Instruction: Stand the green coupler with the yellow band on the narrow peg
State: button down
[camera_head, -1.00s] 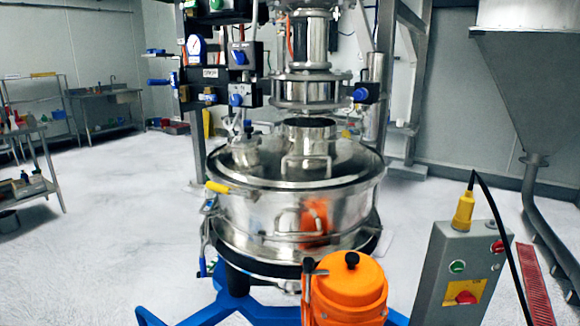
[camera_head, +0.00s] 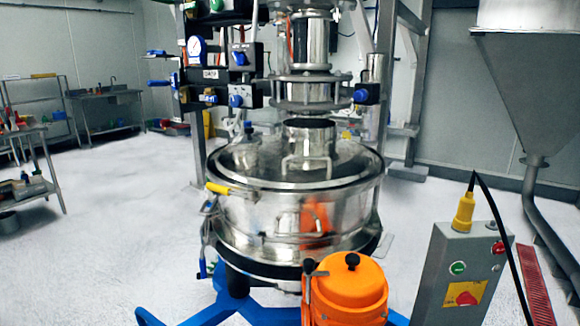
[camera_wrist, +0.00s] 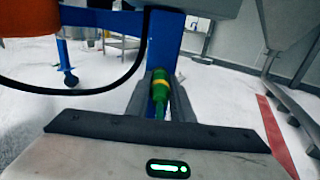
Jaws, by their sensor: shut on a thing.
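The green coupler with the yellow band (camera_wrist: 159,93) shows in the middle of the wrist view. My gripper (camera_wrist: 160,80) is shut on it, with one grey finger on each side. The coupler's long side runs roughly up and down in that picture, and the yellow band lies across its middle. The fingers cover part of its sides. Neither my gripper nor the coupler shows in the head view. I cannot make out the narrow peg in either view.
The round steel sifter (camera_head: 285,215) stands on blue legs (camera_head: 205,308), with an orange motor (camera_head: 350,285) in front. A grey control box (camera_head: 462,275) stands at right. In the wrist view, a black cable (camera_wrist: 100,89) loops beside a blue post (camera_wrist: 165,42). Open white floor (camera_head: 100,220) lies left.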

jog(key=shift+s, duration=0.15)
jog(key=shift+s+p, duration=0.4)
jog(key=shift+s, duration=2.45)
